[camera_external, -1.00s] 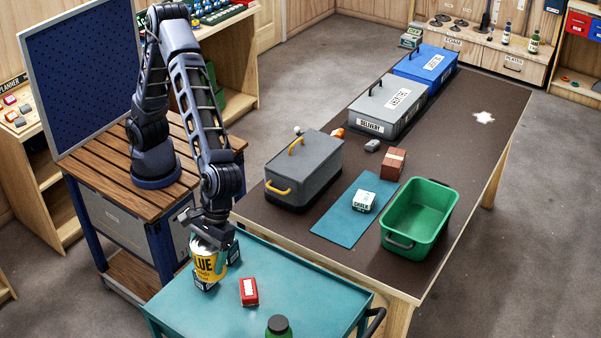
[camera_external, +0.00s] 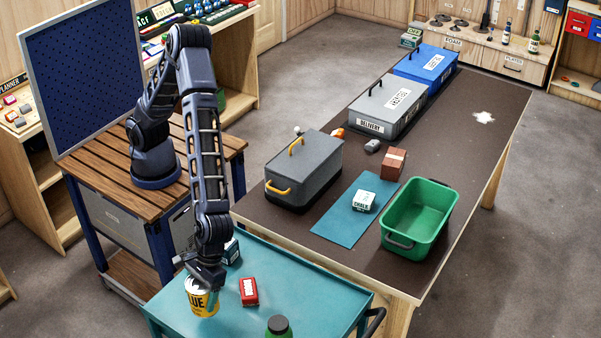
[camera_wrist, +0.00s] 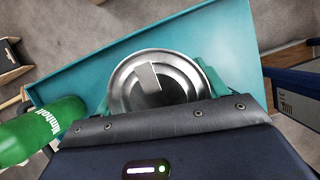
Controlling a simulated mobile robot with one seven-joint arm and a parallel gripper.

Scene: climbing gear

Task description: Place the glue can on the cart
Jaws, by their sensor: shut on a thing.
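The glue can (camera_external: 202,303) is yellow with dark lettering and a white upper rim. It is upright over the near-left part of the teal cart (camera_external: 308,300). My gripper (camera_external: 203,281) is shut on the can's upper part from above. In the wrist view, the can's round metal lid (camera_wrist: 150,85) sits between my gripper's teal fingers (camera_wrist: 158,88). Whether the can's base touches the cart top is hard to tell.
On the cart are a red box (camera_external: 249,292), a dark and white box (camera_external: 231,252) behind the can, and a green bottle (camera_external: 278,327) near the front. The cart's middle right is clear. The brown table (camera_external: 458,150) with a green bin (camera_external: 415,222) stands behind.

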